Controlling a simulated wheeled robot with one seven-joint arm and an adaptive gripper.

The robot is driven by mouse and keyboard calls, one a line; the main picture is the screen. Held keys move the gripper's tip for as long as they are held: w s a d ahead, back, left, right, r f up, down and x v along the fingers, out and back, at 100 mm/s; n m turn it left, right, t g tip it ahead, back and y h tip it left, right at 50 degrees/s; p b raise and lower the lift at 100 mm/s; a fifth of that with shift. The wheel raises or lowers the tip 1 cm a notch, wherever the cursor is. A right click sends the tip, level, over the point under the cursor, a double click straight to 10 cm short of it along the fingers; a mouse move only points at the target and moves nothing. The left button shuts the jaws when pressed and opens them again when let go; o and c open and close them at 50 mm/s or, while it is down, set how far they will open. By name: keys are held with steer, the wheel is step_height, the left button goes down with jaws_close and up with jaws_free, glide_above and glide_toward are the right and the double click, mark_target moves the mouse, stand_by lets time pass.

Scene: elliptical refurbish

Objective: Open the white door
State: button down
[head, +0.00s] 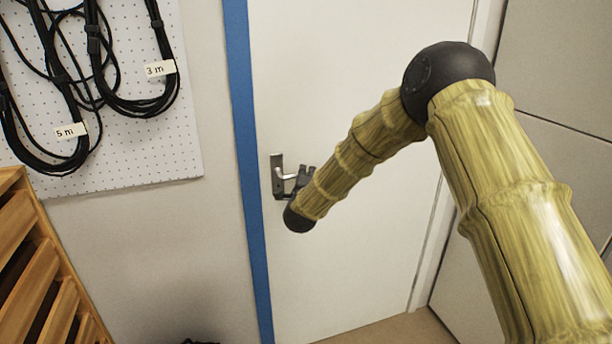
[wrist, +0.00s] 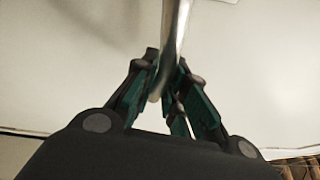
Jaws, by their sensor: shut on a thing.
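The white door (head: 330,90) fills the middle of the head view, with a blue frame strip (head: 247,170) along its left side. It looks shut. A metal lever handle (head: 279,178) on a dark plate sits near the door's left edge. My gripper (head: 302,180) is at the handle, partly hidden by my own arm. In the wrist view the silvery handle bar (wrist: 172,45) runs down between the two dark green fingers of my gripper (wrist: 168,85), which are shut on it. The exact contact points are hard to make out.
Coiled black cables (head: 90,60) hang on a white pegboard (head: 150,140) at the upper left. A slatted wooden piece (head: 40,280) stands at the lower left. Grey panels (head: 560,90) stand to the right of the door. A strip of brown floor (head: 390,330) shows below.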

steer(key=shift+f, duration=0.1)
steer(key=shift+f+m+b, duration=0.55)
steer(key=shift+m+b, duration=0.15)
steer(key=shift+b, duration=0.3)
steer(key=shift+s+a+f+m+g+y+b, duration=0.1)
steer(key=shift+a+f+m+g+y+b, duration=0.15)
steer(key=shift+f+m+g+b, duration=0.5)
steer(key=shift+s+a+f+m+g+y+b, duration=0.15)
steer(key=shift+f+m+b, duration=0.25)
steer(key=shift+m+b, duration=0.65)
steer(key=shift+w+a+f+m+g+y+b, duration=0.1)
steer(key=shift+a+f+m+g+y+b, duration=0.25)
steer(key=shift+f+m+b, duration=0.55)
steer(key=shift+r, duration=0.35)
steer(key=shift+s, duration=0.15)
